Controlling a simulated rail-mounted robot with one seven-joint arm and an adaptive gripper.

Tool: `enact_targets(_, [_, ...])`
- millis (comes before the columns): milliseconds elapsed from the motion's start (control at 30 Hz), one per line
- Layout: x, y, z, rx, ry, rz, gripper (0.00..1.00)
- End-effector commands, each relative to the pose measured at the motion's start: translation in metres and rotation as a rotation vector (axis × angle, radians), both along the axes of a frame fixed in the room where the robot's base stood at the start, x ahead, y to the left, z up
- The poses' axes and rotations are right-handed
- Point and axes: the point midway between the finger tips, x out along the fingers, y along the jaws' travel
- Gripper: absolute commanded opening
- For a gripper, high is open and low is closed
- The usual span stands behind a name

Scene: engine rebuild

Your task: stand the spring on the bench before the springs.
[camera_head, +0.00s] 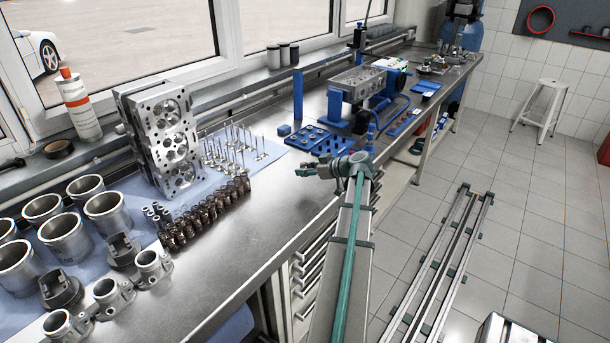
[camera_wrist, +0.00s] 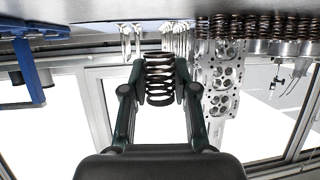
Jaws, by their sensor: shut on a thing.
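My gripper (camera_wrist: 160,76) is shut on a dark coil spring (camera_wrist: 159,88), held crosswise between the two fingertips in the wrist view. In the head view my gripper (camera_head: 312,171) is over the bench near its front edge, to the right of the row of springs. The held spring is too small to make out there. The springs (camera_head: 207,211) stand close together on the bench, in front of the cylinder head; they also show along the top of the wrist view (camera_wrist: 250,26). The bare metal bench (camera_head: 245,236) lies before them.
The cylinder head (camera_head: 165,140) stands behind the springs. Several valves (camera_head: 238,147) stand upright behind and right of them. Cylinder liners (camera_head: 104,213) and small housings (camera_head: 152,268) crowd the left. Blue trays (camera_head: 307,138) lie beyond my gripper.

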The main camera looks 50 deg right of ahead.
Motion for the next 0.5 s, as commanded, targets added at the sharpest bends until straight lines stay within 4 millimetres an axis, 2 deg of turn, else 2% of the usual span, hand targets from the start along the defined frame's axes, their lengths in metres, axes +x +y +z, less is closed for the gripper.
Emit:
enact_targets(233, [-0.001,0.000,-0.023,0.003,0.000,-0.001,0.00])
enact_targets(500, [-0.001,0.000,-0.028,0.000,-0.001,-0.001,0.00])
